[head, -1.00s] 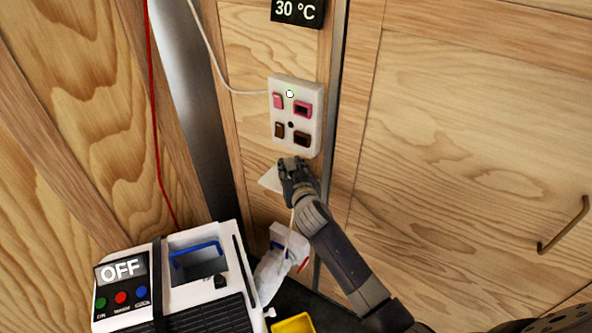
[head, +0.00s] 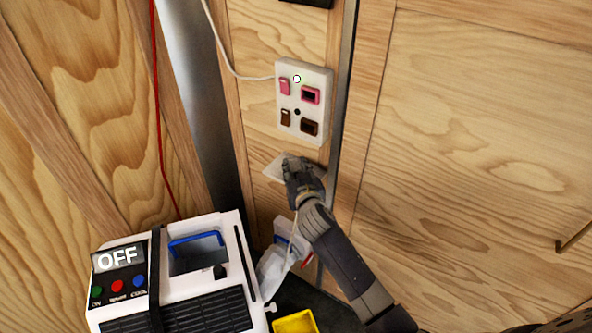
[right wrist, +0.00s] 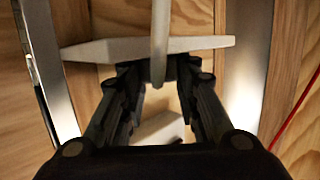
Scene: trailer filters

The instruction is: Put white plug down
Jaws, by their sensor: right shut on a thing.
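My right gripper (head: 292,167) is shut below the white wall socket panel (head: 290,132), beside a small pale plate (head: 275,170). It holds the white plug, which the fingers almost wholly hide in the head view. A white cord (head: 293,228) hangs down from the gripper. In the right wrist view the cord (right wrist: 160,35) runs to between the fingertips (right wrist: 163,75), in front of the pale plate (right wrist: 95,51). I cannot tell whether the plug touches the plate. My left gripper is not in view.
A white machine (head: 205,287) reading OFF stands at the lower left. A yellow container (head: 294,323) and a white bag-like thing (head: 272,270) are beside it. A red cord (head: 158,110) hangs at the left. A metal handle (head: 574,238) is on the right panel.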

